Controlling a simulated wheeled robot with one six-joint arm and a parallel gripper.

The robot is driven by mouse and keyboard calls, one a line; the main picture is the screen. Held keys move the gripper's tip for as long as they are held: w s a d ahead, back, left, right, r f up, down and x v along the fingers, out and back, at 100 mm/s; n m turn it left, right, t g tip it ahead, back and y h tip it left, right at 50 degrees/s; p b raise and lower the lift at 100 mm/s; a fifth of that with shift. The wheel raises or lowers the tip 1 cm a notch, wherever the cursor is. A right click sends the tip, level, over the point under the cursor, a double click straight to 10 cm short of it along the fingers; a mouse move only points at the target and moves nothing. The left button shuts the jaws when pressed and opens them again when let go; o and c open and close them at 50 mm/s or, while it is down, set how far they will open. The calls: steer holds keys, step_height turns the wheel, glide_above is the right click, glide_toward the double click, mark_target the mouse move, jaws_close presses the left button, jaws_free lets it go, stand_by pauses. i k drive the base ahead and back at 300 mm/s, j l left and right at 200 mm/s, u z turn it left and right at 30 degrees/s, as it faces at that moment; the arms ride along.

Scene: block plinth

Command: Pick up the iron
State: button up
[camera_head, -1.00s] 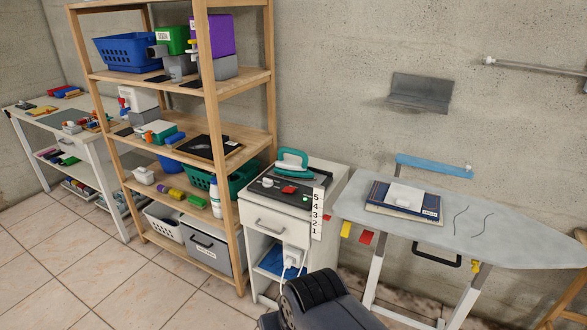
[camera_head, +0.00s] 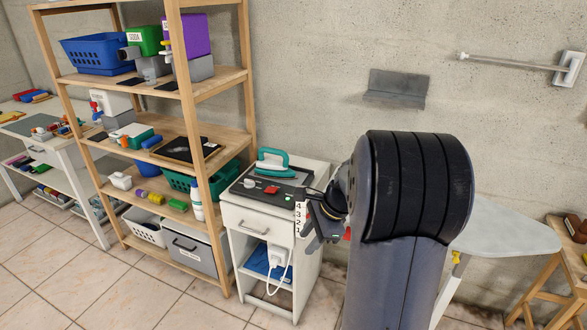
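The iron (camera_head: 272,164), teal with a pale soleplate, rests on a dark panel (camera_head: 252,187) on top of a small white cabinet (camera_head: 243,222). My gripper (camera_head: 308,238) is at the cabinet's front right side, lower than the iron and apart from it. Its fingers are small and dark and partly blend with my arm, so I cannot tell how far apart they are. The iron is fully in view, with nothing covering it.
The panel has a red control (camera_head: 271,190) and a green light. A wooden shelf unit (camera_head: 217,130) stands close left of the cabinet. My arm hides much of the ironing board (camera_head: 505,235) at right. A grey wall ledge (camera_head: 396,88) is above. Tiled floor is clear in front.

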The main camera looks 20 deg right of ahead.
mark_target(269, 168)
steer(key=i+j+z, duration=0.1)
steer(key=i+z, duration=0.25)
steer(key=i+j+z, duration=0.15)
steer(key=z, duration=0.2)
steer(key=i+j+z, duration=0.35)
steer(key=i+j, duration=0.4)
steer(key=i+j+z, duration=0.1)
steer(key=i+j, duration=0.25)
steer(key=j, duration=0.15)
steer(key=i+j, duration=0.35)
steer(key=j, duration=0.15)
steer(key=z, duration=0.05)
